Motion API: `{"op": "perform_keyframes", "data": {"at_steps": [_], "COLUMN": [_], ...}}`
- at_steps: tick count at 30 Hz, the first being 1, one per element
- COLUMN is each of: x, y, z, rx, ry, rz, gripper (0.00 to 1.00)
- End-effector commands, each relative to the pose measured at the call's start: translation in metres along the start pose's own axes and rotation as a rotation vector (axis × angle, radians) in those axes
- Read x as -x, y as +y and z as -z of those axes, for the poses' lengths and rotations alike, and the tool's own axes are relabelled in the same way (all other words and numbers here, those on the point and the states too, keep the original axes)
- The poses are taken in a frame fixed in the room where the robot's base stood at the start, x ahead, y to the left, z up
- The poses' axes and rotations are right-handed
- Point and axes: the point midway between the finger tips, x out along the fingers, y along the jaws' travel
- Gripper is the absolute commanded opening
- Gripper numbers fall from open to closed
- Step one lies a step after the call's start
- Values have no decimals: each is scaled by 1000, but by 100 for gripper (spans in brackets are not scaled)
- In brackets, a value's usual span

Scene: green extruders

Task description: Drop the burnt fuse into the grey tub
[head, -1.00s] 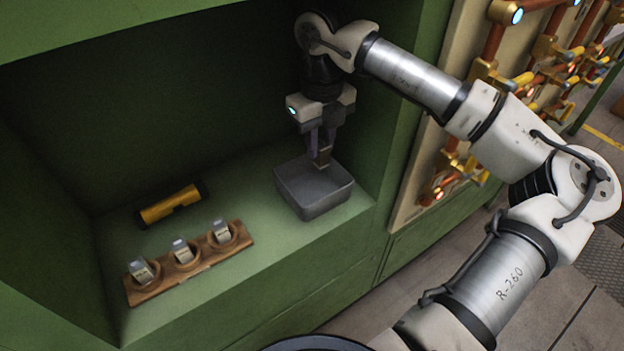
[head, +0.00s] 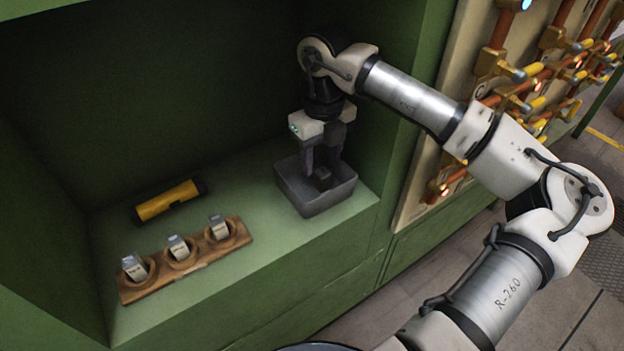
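The grey tub (head: 318,203) stands at the right end of the green shelf, near its front edge. My gripper (head: 322,172) points straight down into the tub, its fingertips below the rim. The fingers stand apart, with a gap between them. A small dark block (head: 324,181), which looks like the burnt fuse, is low inside the tub between and just below the fingertips. The shadow there hides its lower end and whether it touches a finger.
A wooden holder (head: 212,257) with several upright light-coloured fuses stands at the front left. A yellow cylinder with black ends (head: 168,201) lies behind it. The alcove's right wall is close beside the tub. The shelf between holder and tub is clear.

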Motion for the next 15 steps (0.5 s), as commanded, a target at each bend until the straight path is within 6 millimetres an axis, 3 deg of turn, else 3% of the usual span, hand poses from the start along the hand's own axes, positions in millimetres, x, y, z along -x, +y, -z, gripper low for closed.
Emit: {"op": "perform_keyframes", "data": {"at_steps": [8,15], "x": [2,35], "y": [0,-1], "z": [0,-1], "rx": [0,-2], "ry": [0,-1], "rz": [0,3], "gripper": [48,48]}}
